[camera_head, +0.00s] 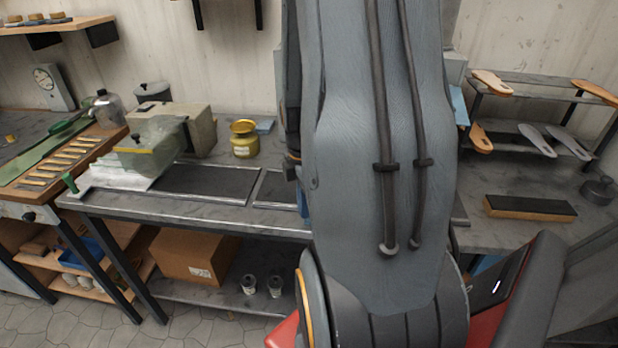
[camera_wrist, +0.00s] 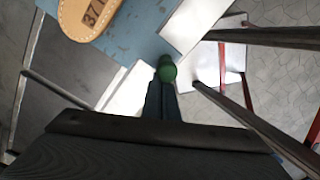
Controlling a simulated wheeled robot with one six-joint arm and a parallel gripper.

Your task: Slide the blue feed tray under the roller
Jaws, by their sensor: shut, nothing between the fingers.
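The blue feed tray (camera_wrist: 140,40) shows at the top of the wrist view, with a tan sole (camera_wrist: 92,14) stamped 37 lying on it. A green knob (camera_wrist: 167,68) is right at the tips of my gripper (camera_wrist: 162,88). The fingers are shut with nothing between them; I cannot tell whether they touch the knob. In the head view my arm covers the middle of the bench and hides the gripper and most of the tray. I cannot make out the roller in either view.
A grey bench (camera_head: 240,215) runs left of my arm, with a gold pot (camera_head: 244,140) at its back. A rack (camera_head: 540,80) with several soles and a black-topped block (camera_head: 530,207) stand at right. Dark bars (camera_wrist: 240,110) cross the wrist view's right side.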

